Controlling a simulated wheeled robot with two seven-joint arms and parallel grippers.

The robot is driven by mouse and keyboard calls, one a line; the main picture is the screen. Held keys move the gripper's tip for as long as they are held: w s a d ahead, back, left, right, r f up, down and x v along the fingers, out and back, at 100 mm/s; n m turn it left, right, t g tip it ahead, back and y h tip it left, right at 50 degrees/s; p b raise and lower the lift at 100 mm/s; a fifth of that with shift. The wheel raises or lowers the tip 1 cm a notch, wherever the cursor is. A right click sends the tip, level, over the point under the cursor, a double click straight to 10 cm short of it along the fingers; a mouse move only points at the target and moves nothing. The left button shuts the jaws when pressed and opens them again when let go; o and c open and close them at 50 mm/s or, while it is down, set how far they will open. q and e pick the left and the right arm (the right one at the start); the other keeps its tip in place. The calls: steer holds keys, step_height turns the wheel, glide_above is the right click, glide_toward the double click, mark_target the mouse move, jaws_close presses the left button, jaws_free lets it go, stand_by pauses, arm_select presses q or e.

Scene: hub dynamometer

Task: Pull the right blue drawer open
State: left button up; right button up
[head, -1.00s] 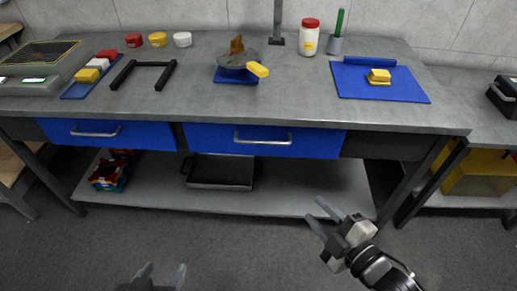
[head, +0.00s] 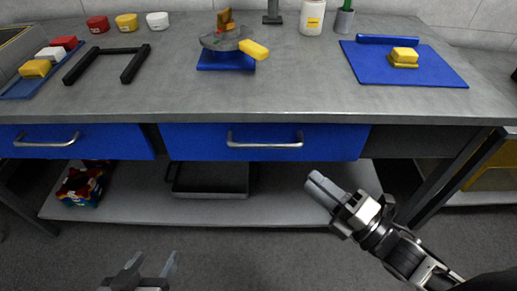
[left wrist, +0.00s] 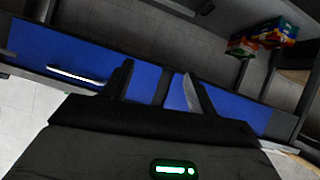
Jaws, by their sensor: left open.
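The right blue drawer (head: 265,152) is shut flush under the bench top, with a silver bar handle (head: 265,140) across its front. It also shows at the left of the left wrist view (left wrist: 50,52), with its handle (left wrist: 76,75). The left blue drawer (head: 110,145) is shut beside it. My left gripper (head: 153,263) is open and empty, low in front of the bench and apart from both handles; its fingers also show in the left wrist view (left wrist: 158,82). My right gripper (head: 322,188) is below and right of the right drawer's handle, touching nothing visible; its finger gap is unclear.
The bench top (head: 310,100) holds a blue mat (head: 430,72), a black frame (head: 103,50) and several small items. The floor in front is clear.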

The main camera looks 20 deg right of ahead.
mark_target(261, 145)
steer(key=x, duration=0.5)
steer(key=f+b+x, duration=0.1)
steer(key=x, duration=0.4)
steer(key=f+b+x, duration=0.1)
steer(key=x, duration=0.4)
steer(key=shift+w+a, duration=0.2)
steer(key=shift+w, duration=0.3)
steer(key=shift+c, duration=0.3)
jaws_close()
